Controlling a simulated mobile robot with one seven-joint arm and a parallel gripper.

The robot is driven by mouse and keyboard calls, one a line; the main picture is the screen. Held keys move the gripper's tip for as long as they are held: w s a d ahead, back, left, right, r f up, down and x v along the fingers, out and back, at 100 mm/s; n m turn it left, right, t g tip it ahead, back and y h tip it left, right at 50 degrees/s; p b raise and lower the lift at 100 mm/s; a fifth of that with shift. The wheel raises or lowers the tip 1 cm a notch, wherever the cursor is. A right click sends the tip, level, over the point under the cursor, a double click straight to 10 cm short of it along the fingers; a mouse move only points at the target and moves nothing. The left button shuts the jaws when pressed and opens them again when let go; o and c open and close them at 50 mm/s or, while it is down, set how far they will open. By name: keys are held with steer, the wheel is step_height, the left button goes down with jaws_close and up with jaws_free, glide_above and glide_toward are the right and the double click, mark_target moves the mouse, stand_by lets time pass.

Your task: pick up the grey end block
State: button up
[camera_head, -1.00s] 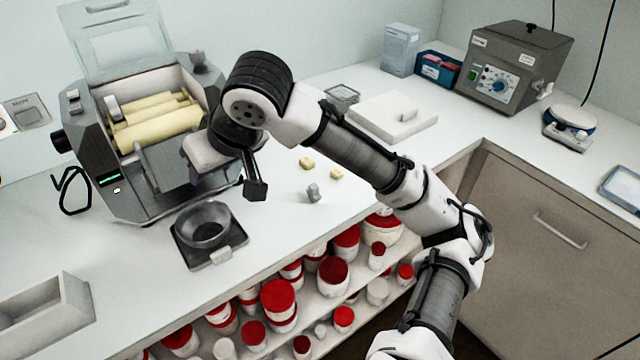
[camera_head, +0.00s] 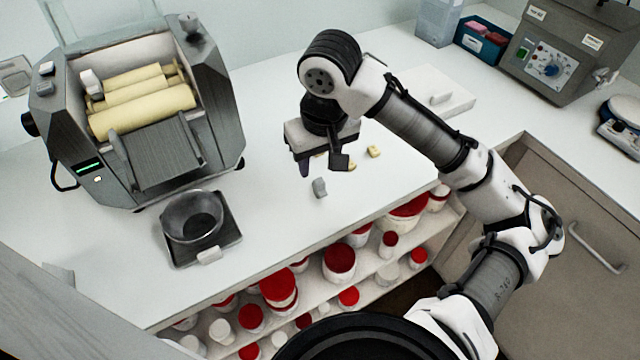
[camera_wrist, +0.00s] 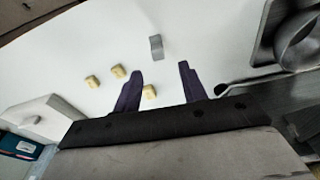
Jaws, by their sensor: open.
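The grey end block (camera_head: 319,187) is a small grey piece on the white worktop, near its front edge. In the wrist view the grey block (camera_wrist: 156,47) lies ahead of and between the lines of the two dark fingers. My gripper (camera_head: 322,166) is above the worktop, just behind the grey block in the head view, apart from it. In the wrist view my gripper (camera_wrist: 160,70) is open, with nothing held between its fingers.
Several small yellow blocks (camera_head: 374,151) lie close by; one yellow block (camera_wrist: 149,91) shows between the finger bases. The mill (camera_head: 150,110) and a grey bowl on a dark base (camera_head: 192,215) stand left. A white slab (camera_head: 455,98) lies behind right. Red-lidded jars (camera_head: 280,288) fill the shelf below.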

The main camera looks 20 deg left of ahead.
mark_target(319, 181)
steer(key=shift+w+f+p, duration=0.15)
steer(key=shift+f+p, duration=0.5)
steer(key=shift+f, duration=2.8)
steer(key=shift+c, duration=0.3)
jaws_close()
